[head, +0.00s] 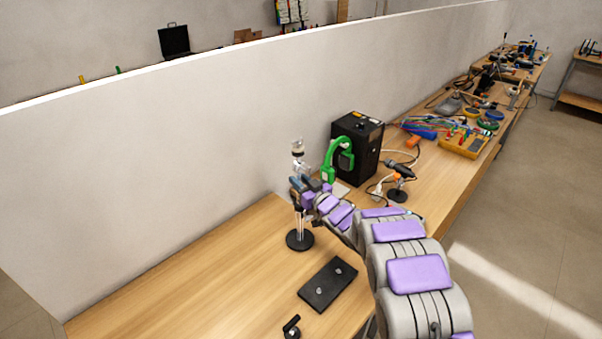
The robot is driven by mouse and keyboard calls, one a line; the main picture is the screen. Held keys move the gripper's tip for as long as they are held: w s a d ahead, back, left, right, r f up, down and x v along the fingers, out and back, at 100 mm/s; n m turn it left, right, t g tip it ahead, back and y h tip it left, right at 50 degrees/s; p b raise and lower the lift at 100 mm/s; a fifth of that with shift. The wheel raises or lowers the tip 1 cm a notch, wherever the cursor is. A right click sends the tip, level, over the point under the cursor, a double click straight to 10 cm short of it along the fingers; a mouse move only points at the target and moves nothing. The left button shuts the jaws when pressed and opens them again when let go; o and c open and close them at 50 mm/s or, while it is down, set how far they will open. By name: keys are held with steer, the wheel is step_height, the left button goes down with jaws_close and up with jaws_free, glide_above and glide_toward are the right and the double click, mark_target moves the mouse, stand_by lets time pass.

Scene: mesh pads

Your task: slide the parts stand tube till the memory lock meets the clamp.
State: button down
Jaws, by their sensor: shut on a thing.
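The parts stand has a round black base (300,240) on the near wooden bench, close to the low wall. Its thin upright tube (300,222) rises from the base and looks upright. A pale, cup-like piece (297,147) tops the stand, with silvery fittings below it. My gripper (299,188) reaches in from the right and is shut on the stand tube, well above the base and below the silvery fittings. The jaws hide the tube there. The memory lock and the clamp are too small and covered to tell apart, so I cannot see whether they touch.
A black plate (328,285) with two small knobs and a small black fitting (291,327) lie in front of the stand. A black box (357,148) and a green device (331,163) stand behind my gripper. The bench's left part is clear. The wall runs behind.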

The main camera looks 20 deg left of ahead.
steer(key=shift+s+f, duration=0.1)
steer(key=shift+f, duration=0.5)
steer(key=c, duration=1.3)
jaws_free()
steer(key=shift+f, duration=0.1)
steer(key=shift+o, duration=1.2)
steer(key=shift+w+a+f, duration=0.15)
steer(key=shift+w+a, duration=0.1)
steer(key=shift+w, duration=0.1)
steer(key=shift+s+a+r, duration=0.1)
steer(key=shift+s+r, duration=0.05)
steer(key=shift+r, duration=0.05)
steer(key=shift+s+d, duration=0.1)
steer(key=shift+d, duration=0.4)
steer(key=v, duration=1.6)
steer(key=shift+s+p, duration=0.2)
steer(key=shift+p, duration=0.2)
